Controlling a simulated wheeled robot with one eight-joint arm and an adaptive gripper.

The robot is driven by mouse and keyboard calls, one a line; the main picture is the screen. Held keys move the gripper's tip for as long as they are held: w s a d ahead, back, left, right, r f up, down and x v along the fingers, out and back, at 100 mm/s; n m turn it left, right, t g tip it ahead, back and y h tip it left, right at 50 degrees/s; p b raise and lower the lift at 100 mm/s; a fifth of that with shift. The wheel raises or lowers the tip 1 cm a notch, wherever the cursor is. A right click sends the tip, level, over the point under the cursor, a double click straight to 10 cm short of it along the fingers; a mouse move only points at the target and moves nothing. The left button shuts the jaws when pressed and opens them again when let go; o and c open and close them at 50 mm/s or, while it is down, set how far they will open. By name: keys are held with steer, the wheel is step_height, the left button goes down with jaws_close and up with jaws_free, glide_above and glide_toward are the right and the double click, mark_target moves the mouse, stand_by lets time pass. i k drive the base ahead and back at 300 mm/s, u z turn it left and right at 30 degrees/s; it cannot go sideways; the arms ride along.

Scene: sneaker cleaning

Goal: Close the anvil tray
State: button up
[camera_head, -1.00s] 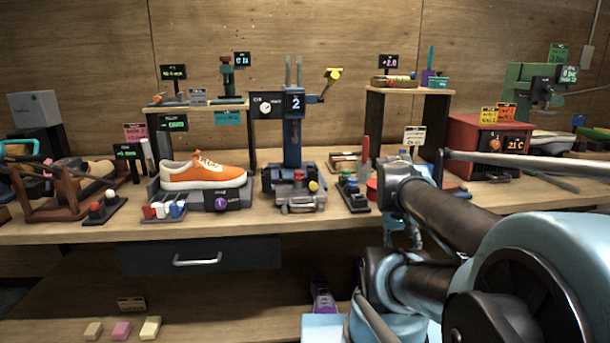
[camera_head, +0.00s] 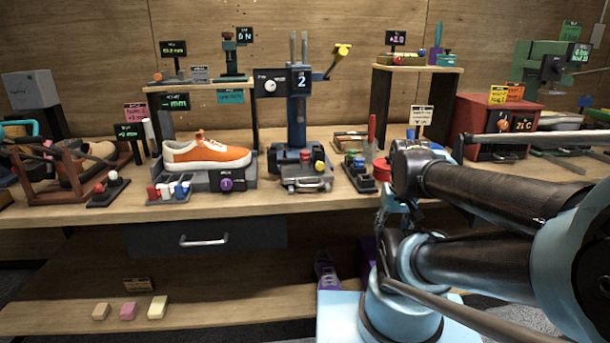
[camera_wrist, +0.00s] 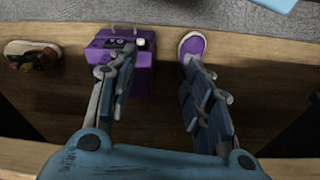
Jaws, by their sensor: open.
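The blue press marked 2 (camera_head: 298,105) stands in the middle of the workbench. At the front of its base is a low dark tray with a silver handle (camera_head: 306,184), which I take to be the anvil tray; it seems to stick out toward the bench's front edge, but how far cannot be told. My gripper (camera_wrist: 160,68) is open and empty in the wrist view, above the lower shelf, its fingers near a purple box (camera_wrist: 143,80) and a purple shoe (camera_wrist: 192,46). In the head view my arm is at the right, apart from the tray; the fingers are not clear there.
The orange sneaker (camera_head: 207,153) sits on a stand left of the press. A colored-bottle rack (camera_head: 357,173) and a red can (camera_head: 382,170) stand to its right. A drawer (camera_head: 204,240) hangs under the bench. Space in front of the bench's middle looks clear.

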mark_target(302, 173)
steer(key=u, duration=1.95)
steer(key=k, duration=1.35)
steer(key=z, duration=1.5)
steer(key=i, duration=0.5)
steer(key=u, duration=0.1)
